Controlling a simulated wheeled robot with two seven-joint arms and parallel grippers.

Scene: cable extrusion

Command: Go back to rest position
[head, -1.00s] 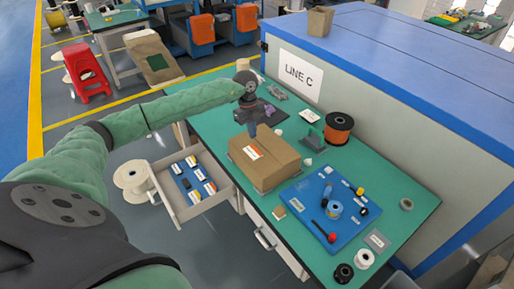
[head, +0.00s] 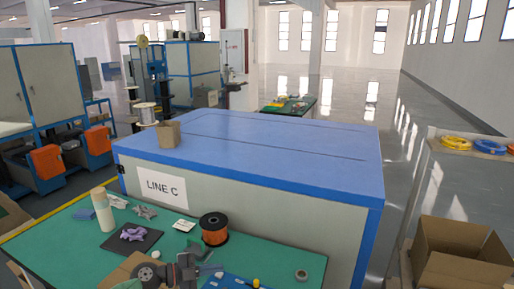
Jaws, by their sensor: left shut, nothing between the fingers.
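My left gripper (head: 186,268) shows at the bottom edge of the head view, over the green workbench (head: 290,262). It is shut with nothing visible in it. Most of my left arm is below the picture. A cardboard box (head: 118,274) shows partly beside the gripper, cut off by the bottom edge. My right gripper is not in view.
An orange cable spool (head: 214,230), a pale cylinder (head: 102,210) and a dark pad with a purple item (head: 133,236) stand on the bench. The LINE C cabinet (head: 280,150) rises behind it. An open carton (head: 460,255) is at right.

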